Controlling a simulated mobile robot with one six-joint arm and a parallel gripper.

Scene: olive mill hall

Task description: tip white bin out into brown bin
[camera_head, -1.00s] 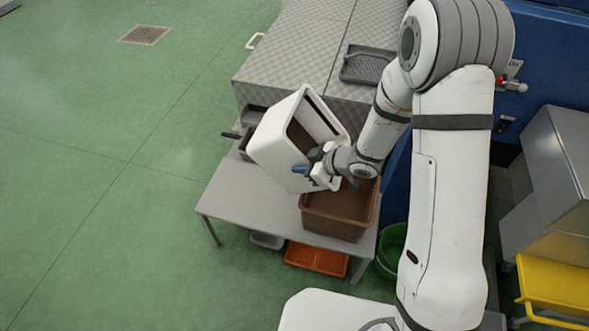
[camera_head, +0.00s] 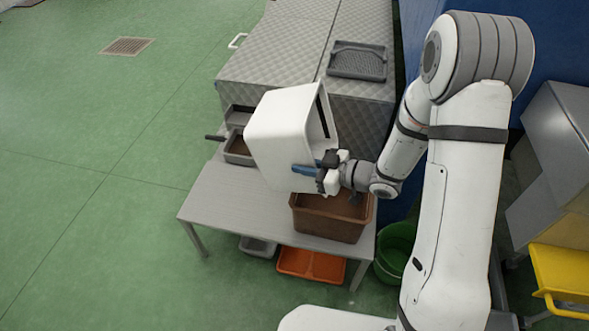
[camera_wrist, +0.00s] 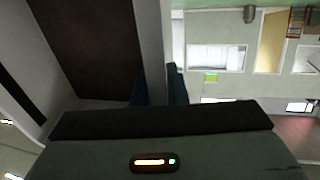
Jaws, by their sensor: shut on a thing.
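The white bin (camera_head: 281,130) is held in the air above the table, tilted with its open side turned right and away in the head view. My gripper (camera_head: 322,172) is shut on its wall. In the wrist view the fingers (camera_wrist: 160,88) clamp the bin's white wall, and brown content (camera_wrist: 92,45) shows inside. The brown bin (camera_head: 330,220) stands upright on the table, below and a little right of the white bin. Its far left part is hidden by the white bin, and I cannot see whether anything is falling into it.
The grey table (camera_head: 228,208) has bare room at its left. Grey trays (camera_head: 240,145) lie behind. A dark tray (camera_head: 357,61) sits on the patterned metal covers. An orange tray (camera_head: 311,265) and a green bucket (camera_head: 396,250) are below. A yellow tray (camera_head: 562,275) is at right.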

